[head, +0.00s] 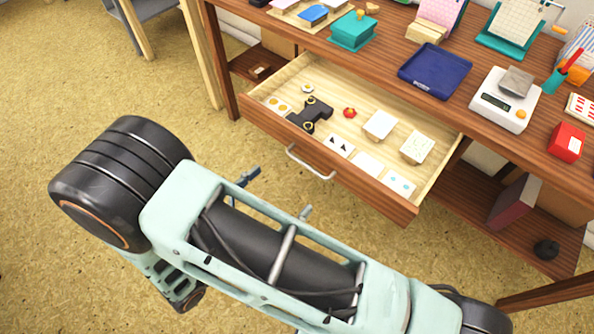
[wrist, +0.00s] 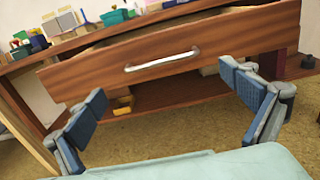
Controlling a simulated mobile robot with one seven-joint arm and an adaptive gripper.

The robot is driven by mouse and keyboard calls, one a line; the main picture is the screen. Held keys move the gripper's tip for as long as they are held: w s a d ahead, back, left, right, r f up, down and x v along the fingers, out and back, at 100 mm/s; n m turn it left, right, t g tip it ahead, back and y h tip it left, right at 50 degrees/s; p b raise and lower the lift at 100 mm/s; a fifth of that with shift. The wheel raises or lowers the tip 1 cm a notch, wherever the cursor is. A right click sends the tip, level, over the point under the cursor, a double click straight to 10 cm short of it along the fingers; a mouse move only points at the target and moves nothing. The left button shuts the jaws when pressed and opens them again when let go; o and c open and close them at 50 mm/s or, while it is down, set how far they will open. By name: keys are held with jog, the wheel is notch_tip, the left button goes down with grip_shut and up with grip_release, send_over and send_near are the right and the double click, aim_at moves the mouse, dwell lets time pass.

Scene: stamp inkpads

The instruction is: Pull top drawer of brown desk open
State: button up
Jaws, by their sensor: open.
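The brown desk (head: 385,47) has its top drawer (head: 370,192) pulled out, with the pale interior and contents showing. The drawer's brown front (wrist: 230,44) fills the upper part of the wrist view. Its curved silver handle (head: 310,163) is on the middle of the front and also shows in the wrist view (wrist: 162,61). My gripper (head: 276,193) is open and empty, a short way out from the handle and apart from it. In the wrist view its blue-grey fingers (wrist: 163,86) are spread wide, below and to either side of the handle.
The drawer holds a black object (head: 310,115), a small red item (head: 349,113) and several pale blocks and cards. A blue tray (head: 435,70), a white scale (head: 504,98) and a teal box (head: 353,31) stand on the desktop. The floor in front is clear.

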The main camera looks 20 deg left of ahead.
jog(key=v, duration=0.3)
jog(key=shift+s+a, duration=0.1)
jog(key=shift+s, duration=0.3)
jog(key=shift+w, duration=0.1)
